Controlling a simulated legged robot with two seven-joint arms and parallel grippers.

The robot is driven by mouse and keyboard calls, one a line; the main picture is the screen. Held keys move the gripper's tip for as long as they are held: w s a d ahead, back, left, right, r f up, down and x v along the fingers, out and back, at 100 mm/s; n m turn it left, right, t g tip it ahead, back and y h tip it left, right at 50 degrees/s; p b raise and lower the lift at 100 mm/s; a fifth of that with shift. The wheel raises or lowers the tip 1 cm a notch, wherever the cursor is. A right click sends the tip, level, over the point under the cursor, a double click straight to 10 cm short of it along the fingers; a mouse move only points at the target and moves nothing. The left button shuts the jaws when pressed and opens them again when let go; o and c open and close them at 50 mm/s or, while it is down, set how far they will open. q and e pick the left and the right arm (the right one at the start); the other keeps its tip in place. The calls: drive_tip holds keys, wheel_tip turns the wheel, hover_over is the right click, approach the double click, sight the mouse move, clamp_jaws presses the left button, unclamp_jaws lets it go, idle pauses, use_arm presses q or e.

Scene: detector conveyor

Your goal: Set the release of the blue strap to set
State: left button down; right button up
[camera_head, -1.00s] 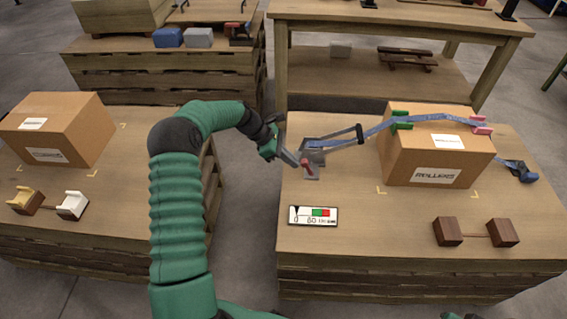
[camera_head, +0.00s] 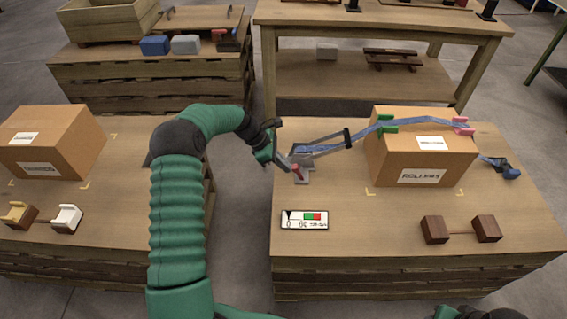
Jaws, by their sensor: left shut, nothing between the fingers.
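The blue strap (camera_head: 345,142) runs from a grey metal ratchet bracket (camera_head: 304,177) over the cardboard box (camera_head: 420,160) on the right table. Its far end has a dark blue fitting (camera_head: 511,173) on the tabletop. A small red release lever (camera_head: 295,170) sits at the bracket's left side. My left gripper (camera_head: 284,163) is shut and empty, just left of the red lever; I cannot tell whether it touches it. Part of my right arm (camera_head: 470,313) shows at the bottom edge; its gripper is not in view.
A gauge plate (camera_head: 305,220) with green and red zones lies in front of the bracket. Brown blocks (camera_head: 434,230) sit front right. Green (camera_head: 387,126) and pink (camera_head: 463,128) corner protectors sit under the strap. Another box (camera_head: 60,145) stands on the left table. A floor gap separates the tables.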

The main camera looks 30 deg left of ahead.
sight(296, 166)
use_arm(q)
drive_tip(key=w+d+r+g+y+p, duration=0.1)
drive_tip(key=p, duration=0.3)
drive_tip(key=d+r+g+y+p, duration=0.1)
drive_tip(key=y+p, duration=0.1)
drive_tip(key=p, duration=0.2)
drive_tip(key=shift+w+d+r+p, duration=0.3)
drive_tip(key=shift+w+d+p, duration=0.05)
drive_tip(key=shift+d+p, duration=0.05)
drive_tip(key=shift+w+d+f+g+y+p, duration=0.1)
drive_tip(key=shift+w+d+g+y+p, duration=0.4)
drive_tip(key=shift+y, duration=0.3)
drive_tip(key=shift+w+d+f+g+y, duration=0.15)
drive_tip(key=shift+d+g+y, duration=0.15)
drive_tip(key=shift+d+y, duration=0.3)
drive_tip(key=shift+a+r+p, duration=0.15)
drive_tip(key=shift+r+p, duration=0.3)
drive_tip(key=shift+r, duration=0.4)
